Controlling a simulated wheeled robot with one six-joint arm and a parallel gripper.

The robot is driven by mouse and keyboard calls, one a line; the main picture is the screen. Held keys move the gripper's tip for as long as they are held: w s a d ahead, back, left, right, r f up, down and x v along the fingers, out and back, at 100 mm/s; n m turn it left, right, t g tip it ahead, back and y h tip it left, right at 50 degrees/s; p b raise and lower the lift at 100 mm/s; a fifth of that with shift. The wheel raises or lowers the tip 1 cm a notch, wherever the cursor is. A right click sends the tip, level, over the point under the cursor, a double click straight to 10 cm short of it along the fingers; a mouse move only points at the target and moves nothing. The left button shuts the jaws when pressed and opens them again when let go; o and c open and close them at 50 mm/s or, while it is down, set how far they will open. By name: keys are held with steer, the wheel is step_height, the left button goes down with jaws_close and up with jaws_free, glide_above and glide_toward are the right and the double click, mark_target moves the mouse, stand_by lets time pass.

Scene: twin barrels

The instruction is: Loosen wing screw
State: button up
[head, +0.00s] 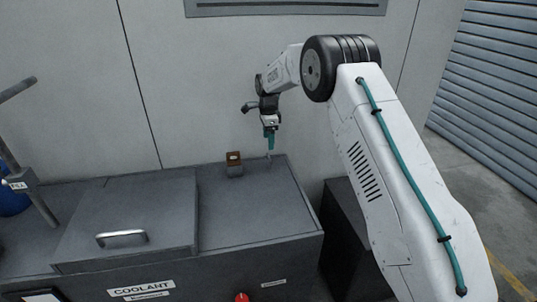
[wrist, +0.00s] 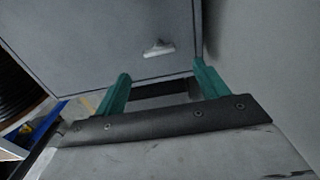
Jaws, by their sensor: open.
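The wing screw (wrist: 158,48) shows in the wrist view as a small light-grey piece on the dark flat top of the coolant unit. In the head view a small pale piece (head: 268,158) on the unit's top, near its back right, appears to be the same screw. My gripper (head: 269,147) has teal fingers pointing down just above it. In the wrist view my gripper (wrist: 160,70) is open and empty, and the screw shows beyond the gap between the fingertips. I cannot tell the exact height between fingertips and screw.
A small dark block with a brown-orange face (head: 234,158) stands left of my gripper. A lid with a metal handle (head: 122,239) covers the unit's middle. A red knob (head: 242,298) is on its front. The wall is close behind. A post (head: 40,205) stands at left.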

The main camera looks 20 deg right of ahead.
mark_target(268, 156)
step_height(268, 156, down, 8)
steer(key=shift+r, duration=0.2)
steer(key=c, duration=1)
